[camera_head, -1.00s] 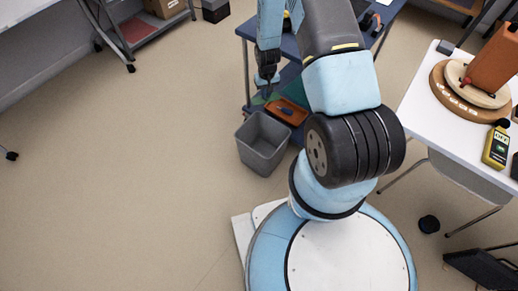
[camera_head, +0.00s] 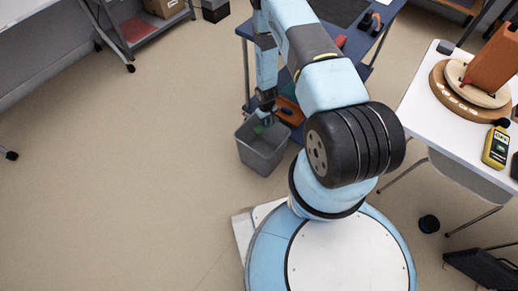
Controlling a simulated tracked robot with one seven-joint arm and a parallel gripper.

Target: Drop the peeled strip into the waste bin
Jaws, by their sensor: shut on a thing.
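The grey waste bin (camera_head: 262,158) stands upright on the floor beside the blue cart, with its open top facing up. My gripper (camera_head: 265,117) is directly above the bin's opening, near its back rim. It is shut on a small green strip (camera_head: 261,127), which hangs below the fingers at the bin's mouth. I cannot tell how far the strip reaches inside the bin. The fingers are small and dark, and the arm partly hides them.
A blue cart (camera_head: 366,72) stands behind the bin, with an orange item (camera_head: 290,112) on its lower shelf. A white table (camera_head: 430,118) at the right holds a round wooden turntable (camera_head: 453,96) and a yellow meter (camera_head: 496,147). The floor left of the bin is clear.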

